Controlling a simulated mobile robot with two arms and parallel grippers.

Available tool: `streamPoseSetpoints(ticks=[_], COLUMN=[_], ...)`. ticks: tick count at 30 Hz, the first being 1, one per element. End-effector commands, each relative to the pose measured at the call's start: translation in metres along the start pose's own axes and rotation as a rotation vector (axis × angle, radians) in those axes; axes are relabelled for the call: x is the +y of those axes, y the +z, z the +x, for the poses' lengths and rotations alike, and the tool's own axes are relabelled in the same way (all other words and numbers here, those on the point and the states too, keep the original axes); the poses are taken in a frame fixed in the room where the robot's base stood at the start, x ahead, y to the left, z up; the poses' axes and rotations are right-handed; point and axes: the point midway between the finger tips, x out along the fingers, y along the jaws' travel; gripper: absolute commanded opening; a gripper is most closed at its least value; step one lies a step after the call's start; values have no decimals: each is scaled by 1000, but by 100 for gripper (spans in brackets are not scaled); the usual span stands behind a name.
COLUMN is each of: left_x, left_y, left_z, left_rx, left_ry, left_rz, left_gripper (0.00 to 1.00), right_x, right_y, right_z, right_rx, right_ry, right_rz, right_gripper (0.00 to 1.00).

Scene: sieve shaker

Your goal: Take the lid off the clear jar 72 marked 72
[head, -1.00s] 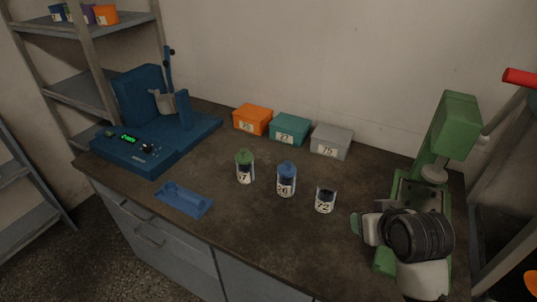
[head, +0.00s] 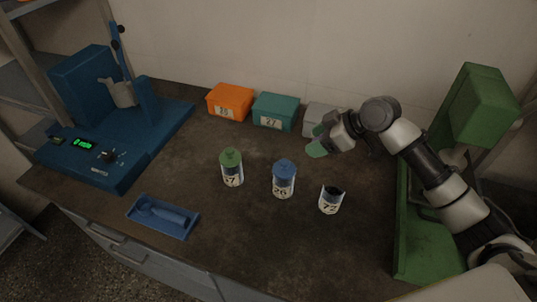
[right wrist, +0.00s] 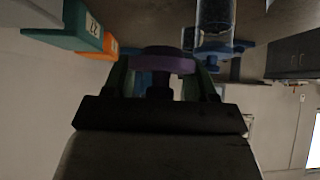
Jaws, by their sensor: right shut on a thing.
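The clear jar 72 (head: 330,203) stands upright on the bench at the right of the jar row in the head view. Its top is open, with no lid on it, and dark contents show inside. My right gripper (head: 317,143) has green fingers and is above the bench behind the jar, in front of the grey box. In the right wrist view it is shut on a purple lid (right wrist: 160,62), clear of the jar. The lid is hidden or too small to tell in the head view. My left gripper is not in view.
Jar 26 (head: 284,181) with a blue lid and a green-lidded jar (head: 232,170) stand to the left. Orange (head: 230,102), teal (head: 276,112) and grey (head: 318,116) boxes line the wall. A blue tray (head: 163,217) lies front left. Blue and green machines flank the bench.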

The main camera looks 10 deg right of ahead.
Motion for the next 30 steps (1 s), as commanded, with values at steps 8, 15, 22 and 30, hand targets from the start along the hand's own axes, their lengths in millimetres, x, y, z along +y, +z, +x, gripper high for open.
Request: streamPoseSetpoints(ticks=[8, 15, 22, 30], left_x=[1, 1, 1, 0], left_y=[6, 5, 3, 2], left_z=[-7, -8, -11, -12], left_rx=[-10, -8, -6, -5], left_ry=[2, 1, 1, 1], left_rz=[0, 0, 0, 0], left_gripper=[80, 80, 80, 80], right_x=[8, 12, 11, 12], right_y=[-20, -26, -9, 3], right_z=[72, 102, 119, 131], right_rx=[4, 2, -2, 1], right_ry=[-2, 0, -2, 1], right_rz=[3, 2, 4, 1], right_gripper=[29, 29, 29, 29])
